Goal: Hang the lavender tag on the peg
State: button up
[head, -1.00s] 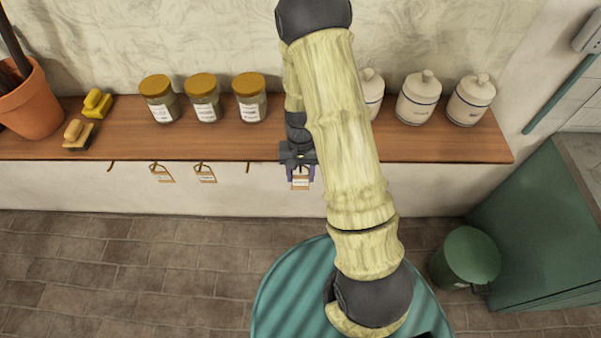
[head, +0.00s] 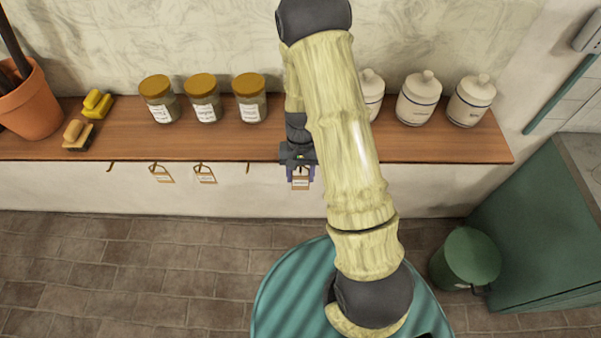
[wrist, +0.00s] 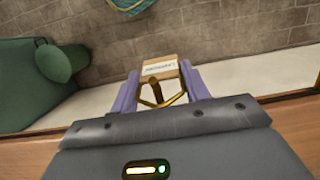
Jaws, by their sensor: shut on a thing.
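The lavender tag (wrist: 160,68) is a small tan card with a white printed label. It also shows in the head view (head: 300,183), hanging just below the shelf's front edge. My gripper (wrist: 158,80) has its purple fingers on either side of the tag and is shut on it. The gripper also shows in the head view (head: 300,174). A yellow cord and a brass hooked piece, seemingly a peg (wrist: 157,92), show between the fingers. I cannot tell whether the cord is around the peg. In the head view my arm and gripper hide this spot.
Two other tags (head: 162,174) (head: 205,174) hang on pegs to the left. Bare pegs (head: 110,167) (head: 248,167) show under the wooden shelf (head: 230,148). Jars (head: 203,100) and white canisters (head: 418,98) stand on the shelf. A green bin (head: 466,260) stands at right.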

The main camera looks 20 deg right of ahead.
jog(key=o, duration=1)
jog(key=b+v, duration=0.2)
jog(key=v, duration=1.5)
jog(key=shift+r+b, duration=0.2)
jog(key=shift+b, duration=0.2)
jog(key=shift+w, duration=0.1)
jog(key=s+a+n+t, duration=0.1)
jog(key=s+n+t, duration=0.2)
jog(key=s, duration=0.9)
jog(key=shift+a+f+n+t+h, duration=0.15)
jog(key=shift+a+n+t+h, duration=0.2)
jog(key=shift+t, duration=0.55)
jog(key=shift+d, duration=0.1)
